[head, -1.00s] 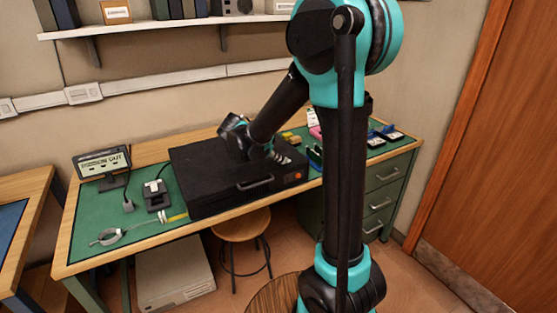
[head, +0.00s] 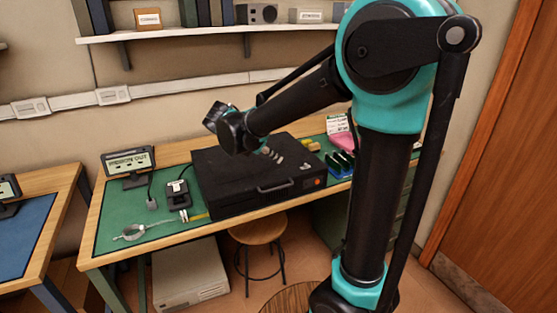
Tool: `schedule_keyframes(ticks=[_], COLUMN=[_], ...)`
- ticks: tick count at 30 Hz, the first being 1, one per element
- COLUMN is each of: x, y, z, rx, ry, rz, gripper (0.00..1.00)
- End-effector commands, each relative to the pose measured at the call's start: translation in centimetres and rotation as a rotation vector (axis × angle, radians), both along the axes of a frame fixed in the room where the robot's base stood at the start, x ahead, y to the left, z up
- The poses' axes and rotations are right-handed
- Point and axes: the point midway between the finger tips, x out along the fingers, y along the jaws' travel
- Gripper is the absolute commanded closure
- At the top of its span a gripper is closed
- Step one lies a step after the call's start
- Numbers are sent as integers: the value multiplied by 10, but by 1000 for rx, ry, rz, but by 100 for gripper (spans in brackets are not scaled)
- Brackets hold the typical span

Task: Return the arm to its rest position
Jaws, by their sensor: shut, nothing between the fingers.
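My arm rises from the lower right of the head view and reaches left across the workbench. My gripper (head: 271,153) is at the end of the arm, above the black case (head: 225,195) on the bench's green mat. It is small and dark in this view; its fingers are shut with nothing seen between them. The case is closed, with a handle on its front face.
The green-topped workbench (head: 112,222) also holds a small display (head: 128,161), a black device (head: 178,194) and a grey strap (head: 132,232). A stool (head: 258,230) and a beige box (head: 190,277) stand below. A shelf (head: 210,31) runs along the wall; a door is at the right.

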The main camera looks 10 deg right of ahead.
Motion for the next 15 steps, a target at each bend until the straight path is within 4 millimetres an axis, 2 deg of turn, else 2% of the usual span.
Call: schedule_keyframes(ticks=[9,11,15], x=[-2,-7,-33], y=[-4,-11,-43], z=[-2,-8,-37], rx=[15,51,235], ry=[-8,-27,-130], rz=[-18,-56,-265], gripper=[100,100,100])
